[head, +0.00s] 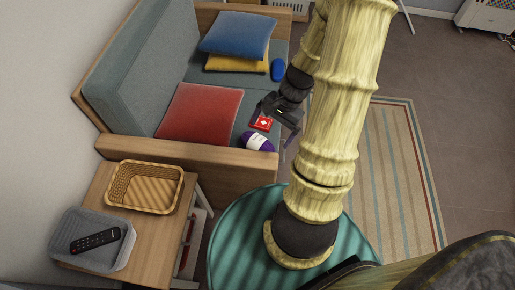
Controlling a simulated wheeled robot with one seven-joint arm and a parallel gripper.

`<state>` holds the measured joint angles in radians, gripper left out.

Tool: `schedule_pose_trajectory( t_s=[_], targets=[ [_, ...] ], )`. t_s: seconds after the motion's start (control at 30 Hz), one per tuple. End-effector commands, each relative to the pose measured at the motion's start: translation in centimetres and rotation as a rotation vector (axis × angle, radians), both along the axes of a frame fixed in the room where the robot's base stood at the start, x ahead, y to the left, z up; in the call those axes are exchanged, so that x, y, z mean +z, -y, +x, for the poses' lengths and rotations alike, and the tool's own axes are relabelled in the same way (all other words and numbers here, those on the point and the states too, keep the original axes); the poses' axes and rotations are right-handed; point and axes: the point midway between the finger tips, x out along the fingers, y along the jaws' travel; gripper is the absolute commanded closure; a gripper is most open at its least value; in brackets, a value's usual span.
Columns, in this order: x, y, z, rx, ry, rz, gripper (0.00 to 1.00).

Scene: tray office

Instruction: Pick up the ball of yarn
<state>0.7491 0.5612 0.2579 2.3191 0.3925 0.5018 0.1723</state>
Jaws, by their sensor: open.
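The ball of yarn (258,141) is purple with a white label band. It lies on the grey-blue sofa seat, close to the wooden armrest at the near end. My gripper (267,132) is open and reaches down over the seat near the yarn, with nothing seen held in it. I cannot tell its exact height above the yarn. My arm hides part of the seat's right side.
A small red box with a white mark (263,123) lies just beyond the yarn. A red cushion (200,113) is to its left. A blue object (278,69) and blue cushion (238,34) lie farther back. The wooden armrest (225,160) stands in front. A side table holds a wicker basket (145,187).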

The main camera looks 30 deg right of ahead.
Motion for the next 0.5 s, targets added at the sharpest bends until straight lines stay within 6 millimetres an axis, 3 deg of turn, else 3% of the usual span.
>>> schedule_pose_trajectory(
  t_s=[0.03, 0.1, 0.5],
  targets=[
    [-2.2, 1.0, -0.2, -0.086, -0.021, 0.050, 0.00],
    [-4.2, 2.0, -0.2, -0.205, -0.044, 0.118, 0.00],
    [-13.5, 8.7, 0.0, -0.863, -0.089, 0.567, 0.00]
  ],
)
